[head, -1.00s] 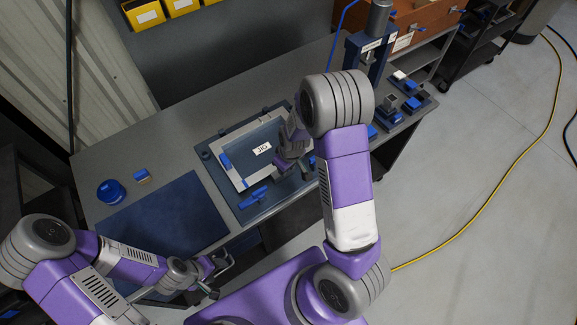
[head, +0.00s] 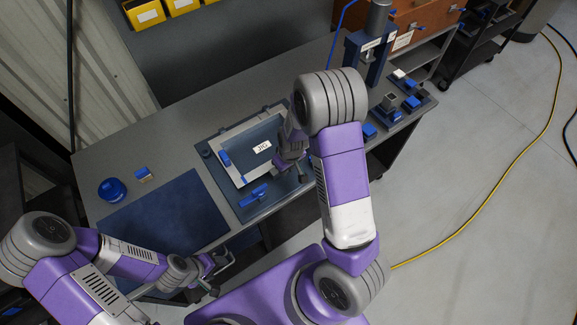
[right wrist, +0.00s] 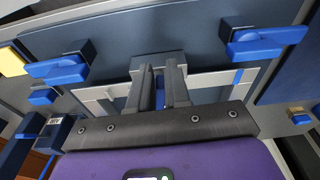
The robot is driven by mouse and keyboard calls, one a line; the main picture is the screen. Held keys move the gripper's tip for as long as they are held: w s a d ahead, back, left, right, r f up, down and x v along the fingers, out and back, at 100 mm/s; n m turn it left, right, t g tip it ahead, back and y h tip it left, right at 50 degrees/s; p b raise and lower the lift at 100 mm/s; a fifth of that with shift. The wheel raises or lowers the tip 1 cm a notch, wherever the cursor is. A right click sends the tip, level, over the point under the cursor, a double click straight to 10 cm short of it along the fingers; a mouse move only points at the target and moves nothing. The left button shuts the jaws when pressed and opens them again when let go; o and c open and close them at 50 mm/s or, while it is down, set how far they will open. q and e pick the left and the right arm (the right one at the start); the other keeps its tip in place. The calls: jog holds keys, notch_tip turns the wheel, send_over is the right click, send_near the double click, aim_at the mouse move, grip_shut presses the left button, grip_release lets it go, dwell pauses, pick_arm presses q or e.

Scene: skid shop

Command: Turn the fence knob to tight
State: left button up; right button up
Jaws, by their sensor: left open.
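The fixture plate (head: 236,204) lies on the bench and carries a labelled fixture (head: 262,147). A blue T-shaped handle (head: 254,195) is at the plate's front. The right wrist view shows two blue handles on dark blocks, one at the right (right wrist: 265,42) and one at the left (right wrist: 58,72); I cannot tell which is the fence knob. My right gripper (head: 297,172) is over the fixture. Its fingers (right wrist: 161,75) are apart, in front of a grey block, with some blue visible between them; contact is unclear. My left gripper (head: 219,270) is open and empty at the bench's front edge.
A dark blue mat (head: 160,225), a round blue object (head: 112,190) and a small blue-and-tan block (head: 143,174) are on the bench's left. A press (head: 368,55) and several small blue-and-grey parts (head: 388,103) are at the right. My right arm hides part of the fixture.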

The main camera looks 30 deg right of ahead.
jog(key=o, duration=0.5)
jog(key=shift+w+a, duration=0.1)
jog(key=shift+a, duration=0.3)
jog(key=shift+d, duration=0.1)
jog(key=shift+d, duration=0.1)
jog(key=shift+r, duration=0.15)
notch_tip(320, 180, up, 8)
jog(key=p, duration=0.6)
jog(key=shift+p, duration=0.35)
